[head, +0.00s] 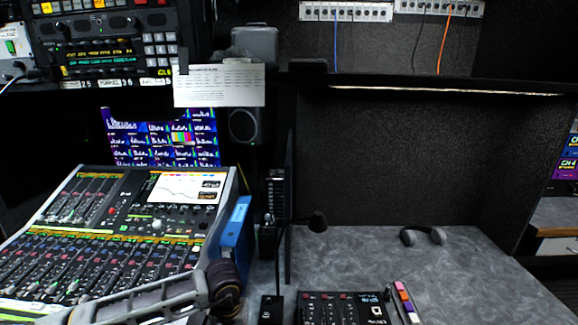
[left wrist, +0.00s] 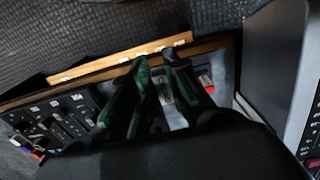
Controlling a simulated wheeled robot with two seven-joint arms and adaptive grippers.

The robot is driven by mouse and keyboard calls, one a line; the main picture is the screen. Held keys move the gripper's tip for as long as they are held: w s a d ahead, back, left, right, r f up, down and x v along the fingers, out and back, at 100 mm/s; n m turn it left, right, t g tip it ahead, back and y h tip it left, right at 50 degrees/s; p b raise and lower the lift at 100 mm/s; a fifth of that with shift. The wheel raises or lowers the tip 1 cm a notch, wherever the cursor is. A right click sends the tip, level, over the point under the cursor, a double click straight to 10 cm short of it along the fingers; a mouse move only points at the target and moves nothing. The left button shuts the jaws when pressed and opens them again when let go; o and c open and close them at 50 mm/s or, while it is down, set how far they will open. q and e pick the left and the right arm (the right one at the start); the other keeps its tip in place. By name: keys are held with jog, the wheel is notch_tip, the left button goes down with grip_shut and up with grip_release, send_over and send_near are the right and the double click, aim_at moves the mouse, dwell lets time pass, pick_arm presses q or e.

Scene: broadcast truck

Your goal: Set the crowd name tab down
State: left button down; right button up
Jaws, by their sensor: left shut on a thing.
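My left gripper (left wrist: 157,60) shows in the left wrist view, with its dark green fingers close together. It is shut on the crowd name tab, which the fingers largely hide. A small pale piece (left wrist: 163,90) shows between the fingers, and I cannot read any name on it. A wooden strip (left wrist: 110,66) with small white marks runs behind the fingertips. A small red and white tag (left wrist: 205,80) lies just right of the fingers.
A black control panel (head: 343,309) stands on the grey desk (head: 365,265), with coloured tabs (head: 402,297) at its right. A large mixing console (head: 110,235) fills the left. A grey headset (head: 424,235) lies farther back. The desk's right side is clear.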

pick_arm(q)
jog(key=shift+w+a+r, duration=0.1)
jog(key=shift+w+a, duration=0.15)
jog(key=shift+a, duration=0.1)
jog(key=w+a+p, duration=0.1)
jog(key=w+a, duration=0.3)
jog(key=a, duration=0.3)
jog(key=shift+r, duration=0.3)
pick_arm(e)
jog(key=shift+s+r, duration=0.45)
jog(key=shift+s, duration=0.25)
